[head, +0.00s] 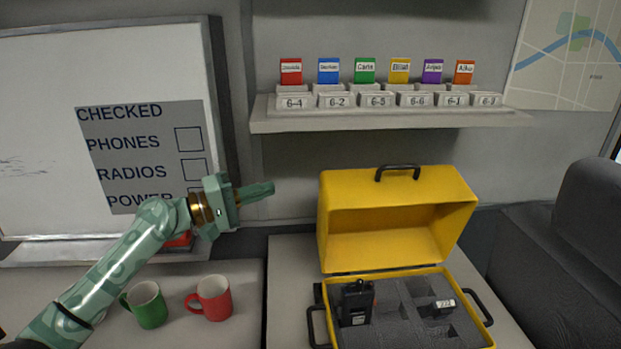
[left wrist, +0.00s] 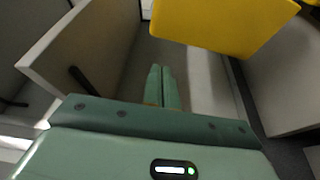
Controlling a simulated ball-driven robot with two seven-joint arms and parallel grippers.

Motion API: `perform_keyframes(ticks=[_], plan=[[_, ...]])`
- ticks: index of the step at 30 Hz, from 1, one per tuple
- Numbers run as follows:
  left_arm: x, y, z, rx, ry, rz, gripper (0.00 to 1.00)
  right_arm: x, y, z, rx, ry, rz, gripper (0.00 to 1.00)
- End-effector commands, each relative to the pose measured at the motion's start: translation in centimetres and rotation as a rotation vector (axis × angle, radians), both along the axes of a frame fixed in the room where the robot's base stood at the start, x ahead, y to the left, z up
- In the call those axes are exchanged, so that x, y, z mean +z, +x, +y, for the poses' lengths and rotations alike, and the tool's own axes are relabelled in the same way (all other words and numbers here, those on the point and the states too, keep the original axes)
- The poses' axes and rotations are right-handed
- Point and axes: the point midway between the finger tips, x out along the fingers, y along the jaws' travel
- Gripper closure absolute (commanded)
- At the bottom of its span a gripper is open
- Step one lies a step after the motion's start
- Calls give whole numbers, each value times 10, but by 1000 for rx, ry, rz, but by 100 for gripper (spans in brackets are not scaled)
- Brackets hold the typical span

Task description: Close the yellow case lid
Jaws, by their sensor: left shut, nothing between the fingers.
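The yellow case lid (head: 398,216) stands open and upright at the back of the yellow case in the head view, its handle (head: 398,170) on top. In the left wrist view the shut fingers (left wrist: 162,70) point ahead, with part of the yellow lid (left wrist: 225,22) above and to the right. My right gripper is not in view.
A green mug (head: 147,305) and a red mug (head: 211,298) stand on the left counter below my arm. A shelf (head: 390,122) with labelled tags is above the case. A whiteboard (head: 55,75) is behind my arm. A dark seat (head: 570,240) is at right.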

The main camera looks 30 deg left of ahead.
Motion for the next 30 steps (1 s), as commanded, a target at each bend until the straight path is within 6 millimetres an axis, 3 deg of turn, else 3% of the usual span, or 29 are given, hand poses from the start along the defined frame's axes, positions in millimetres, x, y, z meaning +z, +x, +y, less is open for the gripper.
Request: perform_keyframes(ticks=[9, 15, 30], plan=[[6, 55, -42, -1, -3, -3, 100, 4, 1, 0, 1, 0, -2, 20], [7, 78, -59, 1, -2, -1, 100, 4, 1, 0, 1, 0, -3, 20], [7, 87, -66, 0, 0, 0, 100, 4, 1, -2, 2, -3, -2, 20]])
